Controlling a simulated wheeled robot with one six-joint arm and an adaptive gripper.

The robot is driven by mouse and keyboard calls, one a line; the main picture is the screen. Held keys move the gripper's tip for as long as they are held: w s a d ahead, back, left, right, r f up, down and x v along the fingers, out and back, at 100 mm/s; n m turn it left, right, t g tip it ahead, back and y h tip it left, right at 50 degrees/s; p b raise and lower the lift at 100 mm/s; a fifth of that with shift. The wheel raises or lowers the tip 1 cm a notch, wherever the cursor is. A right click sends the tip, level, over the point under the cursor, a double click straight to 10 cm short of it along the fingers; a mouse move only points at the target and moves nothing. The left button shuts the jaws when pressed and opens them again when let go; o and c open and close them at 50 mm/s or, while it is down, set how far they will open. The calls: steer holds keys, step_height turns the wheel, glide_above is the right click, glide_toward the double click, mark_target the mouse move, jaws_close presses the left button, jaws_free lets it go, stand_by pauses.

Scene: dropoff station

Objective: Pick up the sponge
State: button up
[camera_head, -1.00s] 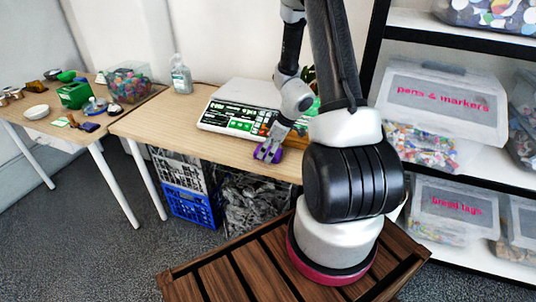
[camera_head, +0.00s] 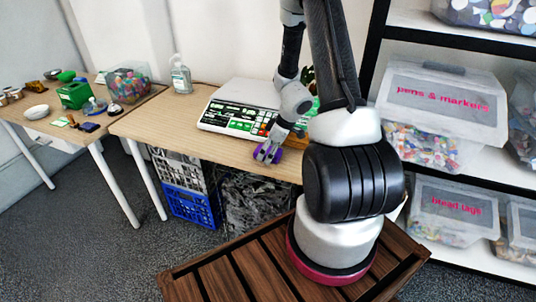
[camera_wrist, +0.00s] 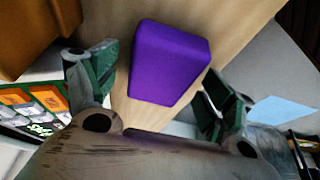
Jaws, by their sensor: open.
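The sponge (camera_wrist: 168,62) is a purple block with rounded corners. In the wrist view it lies on the wooden table, between and just beyond the two spread fingers of my gripper (camera_wrist: 155,95). The fingers stand apart from it on either side and hold nothing. In the head view my gripper (camera_head: 267,153) is low over the front edge of the table, in front of the scale. Only a bit of the purple sponge (camera_head: 277,156) shows there; the fingers hide the rest.
A white scale (camera_head: 240,110) with a green keypad stands just behind my gripper. A sanitizer bottle (camera_head: 181,75) stands at the back of the wooden table (camera_head: 165,122). The table's left part is clear. Crates (camera_head: 188,205) sit underneath; a shelf with bins (camera_head: 440,100) is at right.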

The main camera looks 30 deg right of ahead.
mark_target(269, 150)
steer(key=c, duration=0.9)
steer(key=shift+r, duration=0.1)
step_height(269, 150, up, 10)
steer(key=shift+r, duration=0.15)
